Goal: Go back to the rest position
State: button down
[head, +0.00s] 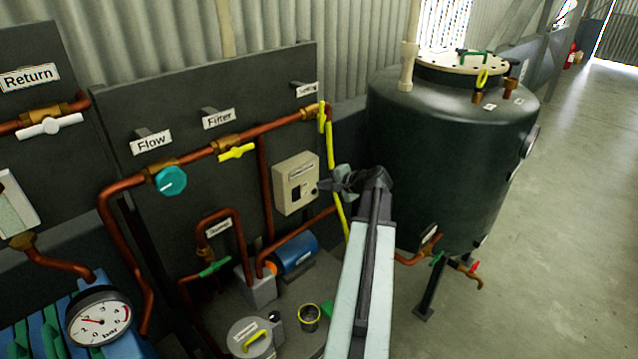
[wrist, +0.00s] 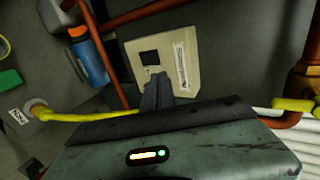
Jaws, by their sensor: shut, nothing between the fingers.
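My gripper (head: 322,187) is at the end of my raised arm, in front of the dark panel. Its narrow dark fingers are together with nothing between them. In the head view the fingertips are just right of a beige switch box (head: 296,184) on the panel. In the wrist view the shut fingers (wrist: 157,82) stand in front of the same box (wrist: 178,62), over its lower edge. I cannot tell whether the fingertips touch the box.
Copper pipes (head: 240,138) with a teal Flow valve (head: 171,180) and yellow handles run along the panel. A large dark tank (head: 440,160) stands close to the right of my arm. A blue motor (head: 294,254) and a gauge (head: 98,316) sit low. Open floor (head: 575,230) lies far right.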

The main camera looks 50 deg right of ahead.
jog(key=shift+w, duration=0.1)
dwell(0.3)
jog(key=w+a+f+n+g+y, duration=0.1)
jog(key=w+a+f+n+g, duration=0.2)
jog(key=a, duration=0.8)
jog(key=w+a+f+n+g+y, duration=0.15)
jog(key=w+a+n, duration=0.3)
jog(key=a, duration=0.55)
jog(key=w+a+f+n+g+y, duration=0.2)
jog(key=w+a+f, duration=0.2)
jog(key=a, duration=0.7)
jog(key=s+a+f+n+g+h, duration=0.1)
jog(key=s+a+n, duration=0.1)
jog(key=a, duration=0.6)
jog(key=s+a+f+n+g+h, duration=0.1)
jog(key=a+n, duration=0.3)
jog(key=a, duration=0.5)
jog(key=s+a+f+n+g+h, duration=0.1)
jog(key=s+a+n+g, duration=0.2)
jog(key=a, duration=0.5)
jog(key=shift+a+f+n, duration=0.25)
jog(key=shift+a+n, duration=0.1)
jog(key=shift+n, duration=0.1)
jog(key=shift+g, duration=0.25)
